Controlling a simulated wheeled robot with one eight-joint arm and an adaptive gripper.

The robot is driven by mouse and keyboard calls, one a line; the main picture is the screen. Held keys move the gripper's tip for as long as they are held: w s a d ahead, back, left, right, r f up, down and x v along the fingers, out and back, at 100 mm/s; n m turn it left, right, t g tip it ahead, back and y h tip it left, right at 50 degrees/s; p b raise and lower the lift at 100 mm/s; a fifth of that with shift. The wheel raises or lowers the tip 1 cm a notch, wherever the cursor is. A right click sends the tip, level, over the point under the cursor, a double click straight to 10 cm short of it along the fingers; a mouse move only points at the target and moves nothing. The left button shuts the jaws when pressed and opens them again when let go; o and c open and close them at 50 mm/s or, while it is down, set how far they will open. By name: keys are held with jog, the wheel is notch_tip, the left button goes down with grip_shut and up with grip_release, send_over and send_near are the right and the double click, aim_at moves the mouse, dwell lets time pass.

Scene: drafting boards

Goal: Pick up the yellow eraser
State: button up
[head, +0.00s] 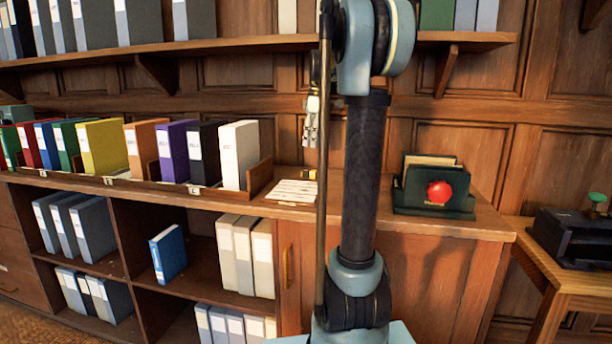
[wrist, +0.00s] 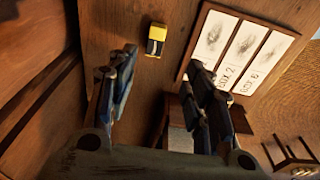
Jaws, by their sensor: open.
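The yellow eraser (wrist: 156,39) shows in the wrist view on the wooden counter top, beyond my fingertips and roughly between them. It is yellow with a dark band or side. In the head view the small yellow eraser (head: 311,174) lies on the counter beside the white cards, partly hidden by my arm. My gripper (wrist: 162,68) is open, with nothing between its fingers, and apart from the eraser. In the head view my gripper (head: 312,118) hangs above the counter, partly covered by my arm.
White labelled cards (wrist: 240,49) in a wooden holder lie right of the eraser. In the head view, coloured binders (head: 102,147) stand left on the counter (head: 480,222). A dark box (head: 412,190) with a red round thing (head: 439,192) stands right. A shelf (head: 220,43) runs above.

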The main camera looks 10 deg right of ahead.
send_over(309, 171)
jog(key=f, duration=0.6)
jog(key=shift+d+f, duration=0.2)
jog(key=shift+f, duration=0.15)
jog(key=shift+w+a+f, duration=0.1)
jog(key=shift+f, duration=1.2)
jog(key=shift+w+a+f, duration=0.1)
jog(key=shift+f, duration=1.15)
jog(key=shift+c, duration=0.6)
grip_shut()
